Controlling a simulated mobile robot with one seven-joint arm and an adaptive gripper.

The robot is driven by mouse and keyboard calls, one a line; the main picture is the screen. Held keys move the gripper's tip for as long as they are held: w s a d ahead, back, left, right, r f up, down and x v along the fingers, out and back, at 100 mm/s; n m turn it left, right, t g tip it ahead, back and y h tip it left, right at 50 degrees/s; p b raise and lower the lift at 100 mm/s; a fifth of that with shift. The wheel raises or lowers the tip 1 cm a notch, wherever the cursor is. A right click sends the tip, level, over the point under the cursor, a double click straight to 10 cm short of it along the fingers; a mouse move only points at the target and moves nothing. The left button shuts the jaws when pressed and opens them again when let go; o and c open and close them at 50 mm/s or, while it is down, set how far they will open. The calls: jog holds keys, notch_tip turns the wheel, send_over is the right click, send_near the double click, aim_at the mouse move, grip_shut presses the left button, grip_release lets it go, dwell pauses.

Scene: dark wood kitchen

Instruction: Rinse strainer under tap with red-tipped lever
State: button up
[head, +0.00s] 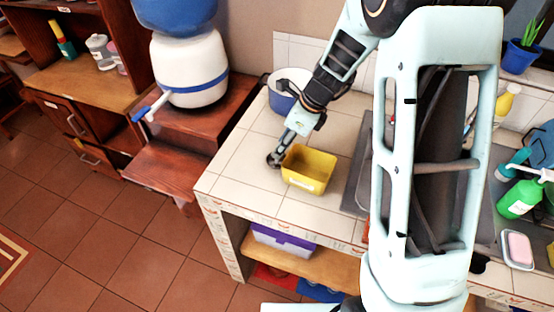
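My gripper (275,158) points down at the left side of a yellow open-topped container (311,184) on the white tiled counter. The gripper's tip looks close to the container's left wall; contact and finger opening are too small to tell. No strainer can be made out clearly; holes in the yellow container are not visible. A white water dispenser (190,62) at the upper left has a tap with a blue-tipped lever (141,114). No red-tipped lever shows. My arm hides much of the sink area on the right.
A white and blue pot (287,88) stands at the counter's back, near my forearm. Right of my arm are a green bottle (518,200) and a pink soap on a dish (518,249). The counter's front left (229,178) is clear.

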jog(key=x, duration=0.4)
jog(key=shift+w+f, duration=0.15)
jog(key=shift+f, duration=0.05)
grip_shut()
